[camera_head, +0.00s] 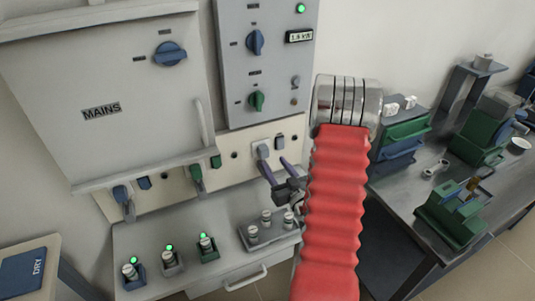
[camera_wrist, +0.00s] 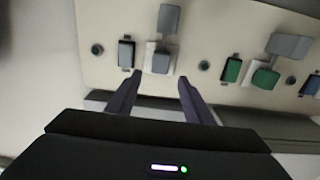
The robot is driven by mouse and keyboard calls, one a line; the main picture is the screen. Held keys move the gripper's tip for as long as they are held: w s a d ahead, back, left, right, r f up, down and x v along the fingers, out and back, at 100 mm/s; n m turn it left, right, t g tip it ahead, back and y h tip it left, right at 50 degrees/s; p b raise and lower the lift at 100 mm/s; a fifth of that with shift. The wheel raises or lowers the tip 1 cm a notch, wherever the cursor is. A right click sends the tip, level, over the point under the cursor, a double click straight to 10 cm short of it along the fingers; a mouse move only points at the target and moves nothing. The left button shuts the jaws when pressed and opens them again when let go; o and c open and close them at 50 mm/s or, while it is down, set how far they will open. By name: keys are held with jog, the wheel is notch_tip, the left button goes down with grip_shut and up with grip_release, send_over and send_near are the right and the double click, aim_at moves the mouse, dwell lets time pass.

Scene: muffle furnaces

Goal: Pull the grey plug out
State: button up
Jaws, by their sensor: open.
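The grey plug (camera_head: 263,152) sits on a white plate at the right end of the socket panel in the head view. In the wrist view the grey plug (camera_wrist: 160,61) shows just beyond and between my fingertips. My gripper (camera_head: 275,166) is open, with its two dark purple fingers pointing at the panel. In the wrist view my gripper (camera_wrist: 160,80) has one finger on each side below the plug, with nothing held. I cannot tell whether the fingertips touch the plug.
A green plug (camera_head: 197,177) and a blue plug (camera_head: 122,196) are farther left on the panel. A small grey-blue block (camera_head: 279,142) is close beside the grey plug. Below, a tray (camera_head: 268,237) with several metal pieces stands on the bench. A metal table (camera_head: 400,193) is at right.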

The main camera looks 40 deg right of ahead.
aim_at(266, 152)
jog(key=x, duration=0.7)
jog(key=shift+w+d, duration=0.1)
jog(key=shift+w, duration=0.1)
jog(key=shift+c, duration=0.4)
grip_shut()
